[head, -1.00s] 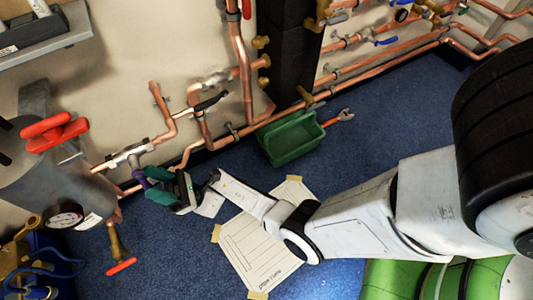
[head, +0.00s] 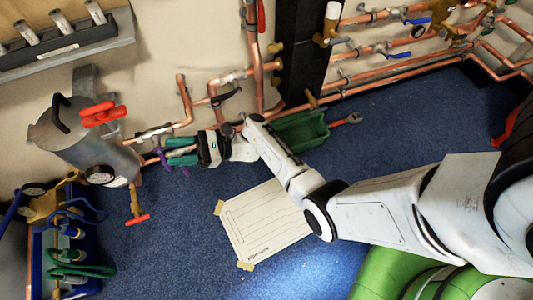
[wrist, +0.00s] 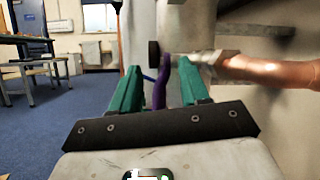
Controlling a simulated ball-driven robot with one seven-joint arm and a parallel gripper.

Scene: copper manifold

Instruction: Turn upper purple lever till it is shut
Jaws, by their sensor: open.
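A purple lever (head: 163,161) shows at the valve on the copper pipe beside the grey tank; only one purple lever is clearly visible. In the wrist view, the slightly bent purple lever (wrist: 159,90) stands upright between my green fingers, with its lower end hidden behind the gripper body. My gripper (head: 170,151) is open around the lever, with one finger on each side; it also shows in the wrist view (wrist: 161,82). I cannot tell whether either finger touches it. The metal valve fitting (wrist: 203,57) lies just beyond the right fingertip.
The grey tank (head: 88,140) with red handles and a gauge stands left of my gripper. Copper pipes (head: 185,100) run along the wall. A green bin (head: 300,132), a taped paper sheet (head: 258,225) and a blue crate (head: 45,240) are on the blue floor.

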